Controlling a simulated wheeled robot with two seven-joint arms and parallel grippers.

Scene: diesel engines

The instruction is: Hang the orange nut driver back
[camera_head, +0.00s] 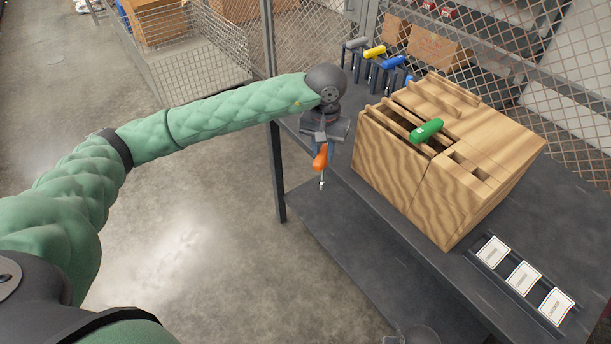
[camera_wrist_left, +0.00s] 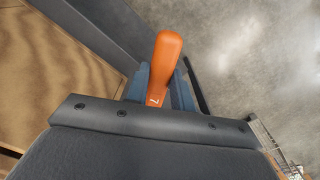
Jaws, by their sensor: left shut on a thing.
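The orange nut driver (camera_head: 320,158) hangs in my left gripper (camera_head: 319,146), its handle up and its metal shaft pointing down, just off the left edge of the dark workbench. The gripper is shut on the handle. In the left wrist view the orange handle (camera_wrist_left: 163,65), marked with a 7, sticks out between the blue-grey fingers (camera_wrist_left: 158,92). Its shaft is hidden there. Grey, yellow and blue T-handled drivers (camera_head: 374,52) hang in a row on a rack at the back of the bench. My right gripper is not clearly seen.
A wooden block holder (camera_head: 385,160) with slots stands on the bench (camera_head: 400,255), right of my gripper. A green-handled driver (camera_head: 427,130) sits in its top. White label cards (camera_head: 523,277) lie at the front right. Wire mesh fencing (camera_head: 300,40) stands behind.

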